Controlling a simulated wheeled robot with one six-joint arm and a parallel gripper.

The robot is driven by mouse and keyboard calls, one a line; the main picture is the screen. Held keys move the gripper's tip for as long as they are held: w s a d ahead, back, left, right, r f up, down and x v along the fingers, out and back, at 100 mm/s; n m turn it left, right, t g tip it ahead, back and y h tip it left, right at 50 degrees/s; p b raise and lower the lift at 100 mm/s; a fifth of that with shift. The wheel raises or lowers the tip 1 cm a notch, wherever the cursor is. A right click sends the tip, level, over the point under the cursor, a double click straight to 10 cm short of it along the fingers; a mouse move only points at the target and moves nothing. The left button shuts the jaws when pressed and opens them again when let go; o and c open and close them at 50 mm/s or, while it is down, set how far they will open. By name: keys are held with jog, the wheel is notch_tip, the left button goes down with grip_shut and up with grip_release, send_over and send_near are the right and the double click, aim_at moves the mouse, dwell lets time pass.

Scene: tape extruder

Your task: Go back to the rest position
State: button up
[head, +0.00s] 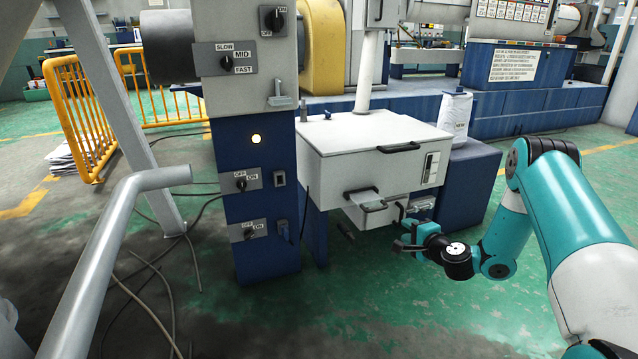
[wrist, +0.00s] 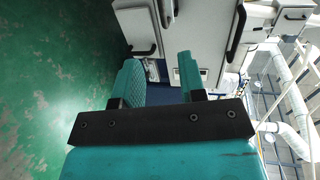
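My gripper (head: 408,228) shows in the head view at the end of my teal and white arm, which reaches in from the right. It is just in front of and below the white machine box (head: 375,150). In the wrist view my gripper (wrist: 160,64) has its two teal fingers apart, with a gap between them and nothing held. Beyond the fingers are the white panels of the machine (wrist: 200,40) and a dark handle (wrist: 236,30). Whether the fingers touch the machine is not clear.
A blue control column (head: 255,200) with switches and a lit yellow lamp stands left of the box. A white bag (head: 455,115) sits on a blue block (head: 470,180). A grey pipe rail (head: 100,260) and loose cables are at left. Green floor (head: 400,320) is open in front.

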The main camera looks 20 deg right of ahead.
jog(key=w+a+r+n+g+y+p, duration=0.1)
jog(key=a+r+n+g+y+p, duration=0.2)
jog(key=a+r+n+y, duration=0.75)
jog(key=s+a+r+n+g+h+p, duration=0.1)
jog(key=s+a+r+n+g, duration=0.2)
jog(key=s+a+r, duration=0.35)
jog(key=s+a+r+n+g+h+p, duration=0.1)
jog(key=s+a+r+n+g, duration=0.15)
jog(key=a+r, duration=0.65)
jog(key=s+a+r+n+g+h+p, duration=0.1)
jog(key=s+a+r+n+g+h, duration=0.15)
jog(key=s, duration=0.65)
jog(key=s+a+r+n+g+h+p, duration=0.1)
jog(key=s+a+r+n+g, duration=0.15)
jog(key=s, duration=0.65)
jog(key=s+a+r+n+g+h+p, duration=0.1)
jog(key=s+a+r+n+g+p, duration=0.15)
jog(key=s, duration=0.65)
notch_tip(320, 180, up, 38)
jog(key=s+d+n+p, duration=0.1)
jog(key=p, duration=3.6)
jog(key=shift+d, duration=0.15)
jog(key=shift+r, duration=0.1)
